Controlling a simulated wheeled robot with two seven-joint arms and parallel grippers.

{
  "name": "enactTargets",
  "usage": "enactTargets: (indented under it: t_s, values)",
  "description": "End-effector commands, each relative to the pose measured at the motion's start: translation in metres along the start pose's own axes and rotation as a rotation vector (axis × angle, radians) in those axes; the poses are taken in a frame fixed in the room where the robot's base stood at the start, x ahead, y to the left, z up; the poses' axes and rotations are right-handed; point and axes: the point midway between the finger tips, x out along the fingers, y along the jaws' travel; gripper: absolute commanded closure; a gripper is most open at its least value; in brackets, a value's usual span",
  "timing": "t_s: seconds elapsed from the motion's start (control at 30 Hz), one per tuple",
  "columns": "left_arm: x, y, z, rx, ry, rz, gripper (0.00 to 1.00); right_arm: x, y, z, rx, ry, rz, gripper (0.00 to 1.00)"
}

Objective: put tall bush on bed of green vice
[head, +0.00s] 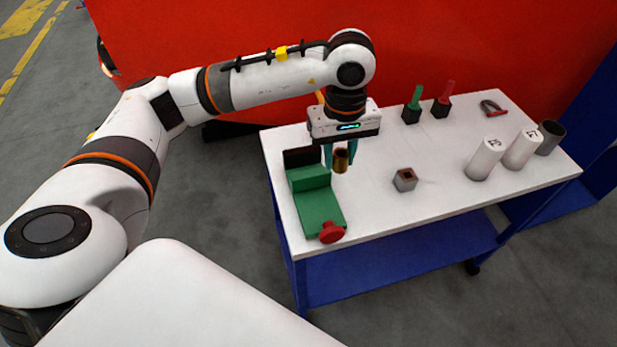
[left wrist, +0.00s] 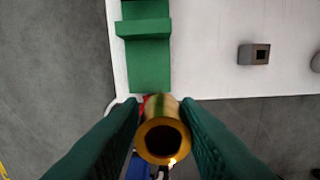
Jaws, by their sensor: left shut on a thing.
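The tall bush is a brass-coloured hollow cylinder (head: 341,161), held upright between the fingers of my left gripper (head: 340,156). In the left wrist view the bush (left wrist: 161,130) shows its open end, with a dark finger on each side. The green vice (head: 320,207) lies at the left end of the white table, with a raised green block, a dark block behind it and a red knob in front. The bush appears just right of the raised block, raised off the table. The vice (left wrist: 149,65) also shows in the left wrist view. My right gripper is out of view.
A small grey square block with a hole (head: 405,180) stands mid-table. Two white cylinders (head: 487,158) and a dark grey tube (head: 550,137) stand at the right. Green-handled (head: 413,105) and red-handled (head: 442,102) items stand at the back. The front middle is clear.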

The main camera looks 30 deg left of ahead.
Motion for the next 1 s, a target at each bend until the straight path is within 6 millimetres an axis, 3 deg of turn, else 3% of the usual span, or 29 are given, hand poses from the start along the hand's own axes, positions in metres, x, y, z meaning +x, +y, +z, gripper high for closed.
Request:
enactTargets:
  t_s: [0.47, 0.8, 1.0]
  values:
    - [0.023, -0.008, 0.067, -1.521, 0.002, 0.004, 0.98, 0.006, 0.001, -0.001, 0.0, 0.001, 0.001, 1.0]
    - [0.049, 0.008, 0.11, -2.602, -0.002, 0.005, 0.98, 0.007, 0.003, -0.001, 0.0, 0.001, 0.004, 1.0]
    - [0.064, 0.021, 0.127, -3.088, -0.001, 0.003, 0.98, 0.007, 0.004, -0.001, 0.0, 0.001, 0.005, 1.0]
